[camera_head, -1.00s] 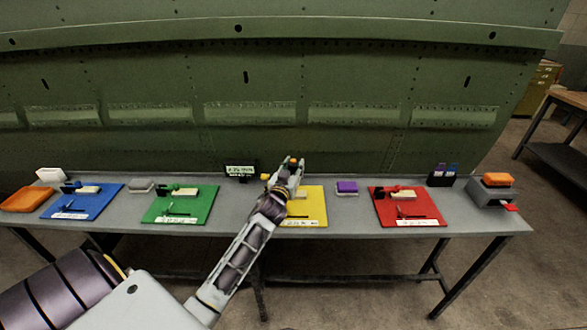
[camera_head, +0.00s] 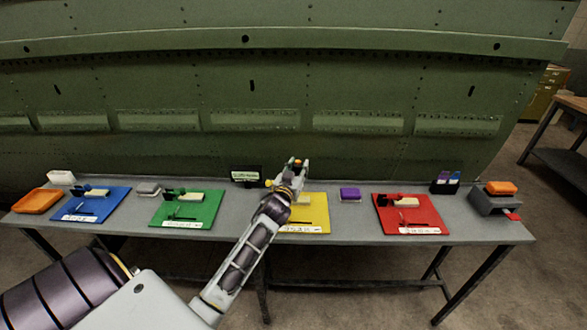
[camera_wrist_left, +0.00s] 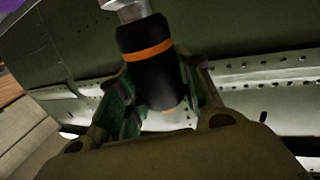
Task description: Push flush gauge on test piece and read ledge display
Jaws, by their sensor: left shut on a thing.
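My left gripper (camera_head: 297,168) is over the back of the yellow mat (camera_head: 318,213) in the head view. It is shut on the flush gauge (camera_wrist_left: 150,65), a black cylinder with an orange band and a metal end, in the left wrist view. In the head view only a small orange and dark bit of the gauge shows at the fingertips. A pale block (camera_head: 303,198), perhaps the test piece, sits on the yellow mat, partly hidden by my gripper; I cannot tell whether the gauge touches it. The ledge display (camera_head: 246,174) is dark with a pale text strip, too small to read.
Blue (camera_head: 92,204), green (camera_head: 187,209) and red (camera_head: 411,215) mats with small tools lie along the grey bench. A purple block (camera_head: 350,194), an orange tray (camera_head: 37,201) and a grey stand (camera_head: 494,201) are also there. The green fuselage panel (camera_head: 250,85) rises behind.

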